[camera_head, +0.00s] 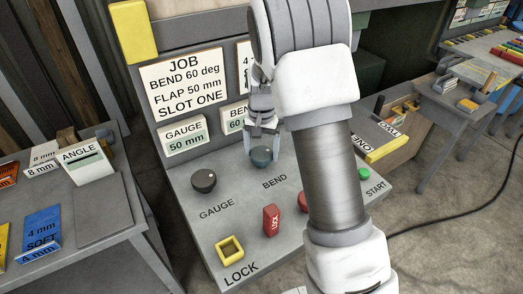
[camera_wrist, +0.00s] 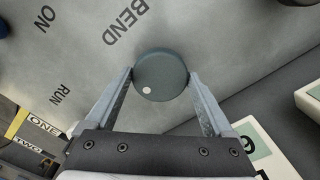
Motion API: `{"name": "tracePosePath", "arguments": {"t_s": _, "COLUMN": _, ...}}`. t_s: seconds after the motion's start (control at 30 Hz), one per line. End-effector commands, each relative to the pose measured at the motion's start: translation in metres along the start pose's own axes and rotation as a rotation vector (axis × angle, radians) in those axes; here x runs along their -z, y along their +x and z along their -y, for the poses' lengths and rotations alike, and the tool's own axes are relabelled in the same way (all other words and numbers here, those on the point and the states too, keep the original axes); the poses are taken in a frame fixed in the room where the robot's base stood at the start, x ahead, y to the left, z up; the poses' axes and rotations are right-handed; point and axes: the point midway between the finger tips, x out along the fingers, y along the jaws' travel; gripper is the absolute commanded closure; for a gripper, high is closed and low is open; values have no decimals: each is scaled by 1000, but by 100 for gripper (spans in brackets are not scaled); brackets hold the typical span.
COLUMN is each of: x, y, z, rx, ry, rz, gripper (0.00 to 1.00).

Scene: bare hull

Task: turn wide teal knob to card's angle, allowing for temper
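The wide teal knob (camera_head: 261,157) sits on the grey sloped panel by the word BEND. In the wrist view the knob (camera_wrist: 165,72) shows a white dot at its lower left. My gripper (camera_head: 263,146) is over it, with one finger on each side. In the wrist view my gripper's fingertips (camera_wrist: 161,76) meet the knob's two edges; they look closed on it. The job card (camera_head: 184,84) reads BEND 60 deg, FLAP 50 mm, SLOT ONE. The bend readout (camera_head: 236,117) shows 60, partly hidden by my gripper. A card (camera_head: 243,56) beginning with 4 is mostly covered by my arm.
A dark gauge knob (camera_head: 204,180), red lock piece (camera_head: 271,220), yellow square socket (camera_head: 230,248) and green start button (camera_head: 364,171) are on the panel. The gauge readout (camera_head: 184,139) shows 50 mm. Left, a table holds a blue SOFT 4 mm piece (camera_head: 41,232) and ANGLE box (camera_head: 87,160).

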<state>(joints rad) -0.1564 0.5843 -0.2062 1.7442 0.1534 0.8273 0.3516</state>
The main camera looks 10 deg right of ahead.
Motion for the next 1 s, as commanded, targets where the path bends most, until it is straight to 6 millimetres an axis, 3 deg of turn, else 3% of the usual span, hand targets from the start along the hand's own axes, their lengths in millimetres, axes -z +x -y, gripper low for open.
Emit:
{"name": "tracePosePath", "arguments": {"t_s": 0.3, "x": 0, "y": -1, "z": 0, "rx": 0, "ry": 0, "rz": 0, "gripper": 0}}
{"name": "tracePosePath", "arguments": {"t_s": 0.47, "x": 1, "y": -15, "z": 1, "rx": 2, "ry": -1, "rz": -2, "gripper": 0}}
{"name": "tracePosePath", "arguments": {"t_s": 1.0, "x": 1, "y": -139, "z": 0, "rx": 2, "ry": -1, "rz": -4, "gripper": 0}}
